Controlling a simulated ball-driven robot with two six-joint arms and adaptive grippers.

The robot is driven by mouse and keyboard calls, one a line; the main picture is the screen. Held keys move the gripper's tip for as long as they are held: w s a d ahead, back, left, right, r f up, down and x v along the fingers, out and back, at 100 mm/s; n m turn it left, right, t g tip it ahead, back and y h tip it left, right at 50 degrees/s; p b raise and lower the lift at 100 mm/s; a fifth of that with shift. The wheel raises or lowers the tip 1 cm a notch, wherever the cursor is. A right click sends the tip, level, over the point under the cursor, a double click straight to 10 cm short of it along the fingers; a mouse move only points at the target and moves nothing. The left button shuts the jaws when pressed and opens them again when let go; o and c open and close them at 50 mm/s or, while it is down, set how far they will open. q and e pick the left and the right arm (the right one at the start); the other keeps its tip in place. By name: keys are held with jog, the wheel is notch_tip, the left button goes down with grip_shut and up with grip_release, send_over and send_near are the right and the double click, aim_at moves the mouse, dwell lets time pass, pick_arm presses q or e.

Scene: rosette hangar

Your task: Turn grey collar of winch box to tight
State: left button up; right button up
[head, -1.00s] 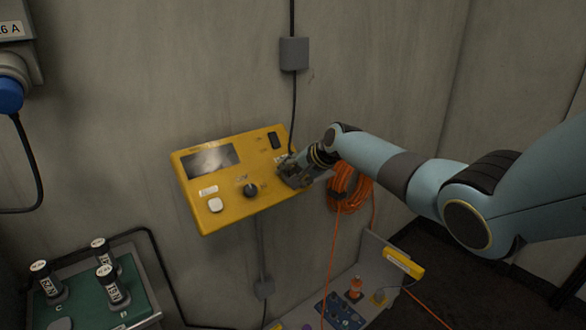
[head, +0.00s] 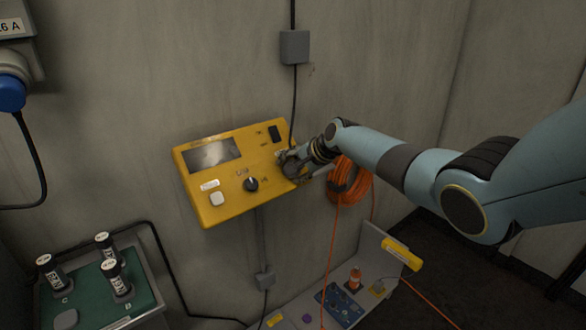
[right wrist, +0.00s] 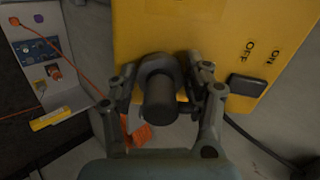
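The yellow winch box (head: 230,204) hangs on the wall in the head view and fills the top of the right wrist view (right wrist: 220,25). Its grey collar (right wrist: 158,66) surrounds a dark round plug-like part (right wrist: 160,101) in the right wrist view. My right gripper (right wrist: 161,82) has one finger on each side of the collar, very close to it. Whether both fingers press on it cannot be made out. In the head view my right gripper (head: 291,167) covers the collar at the box's lower right corner. The collar's marks are not readable. My left gripper is out of view.
The box carries a dark knob (head: 251,184), a white button (head: 216,198) and a dark switch (head: 274,133). An orange cable coil (head: 350,188) hangs close beside my right gripper. A grey tray (head: 372,241) is below; a green-topped stand (head: 85,300) is lower left.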

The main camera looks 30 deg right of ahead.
jog(key=o, duration=0.3)
jog(key=v, duration=1.2)
dwell(0.3)
